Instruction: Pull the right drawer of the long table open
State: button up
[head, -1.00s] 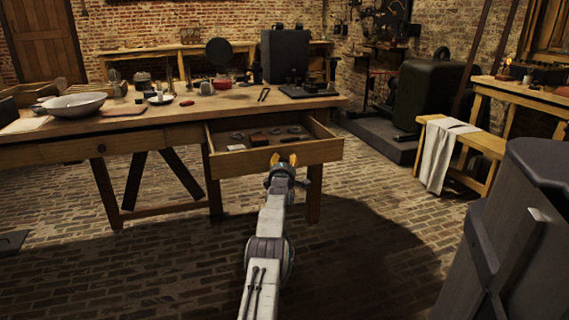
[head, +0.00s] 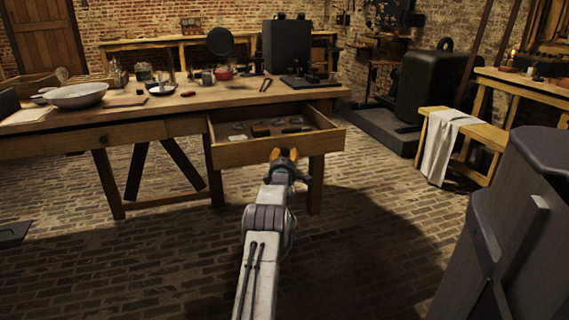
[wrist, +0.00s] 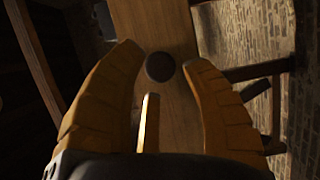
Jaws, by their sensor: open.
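The right drawer (head: 238,155) of the long table (head: 160,107) stands open, and several small dark items lie inside it. My gripper (head: 284,154) is in front of the drawer face. The fingers do not appear to press on the knob. In the head view the knob is hidden behind my gripper.
A bowl (head: 75,96), a red pot (head: 223,73) and a dark box (head: 287,45) stand on the tabletop. A bench with a cloth (head: 445,140) is at the right. A large dark container (head: 520,220) is at the near right. The brick floor (head: 370,230) between is clear.

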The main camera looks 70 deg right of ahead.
jog(key=shift+v, duration=2.15)
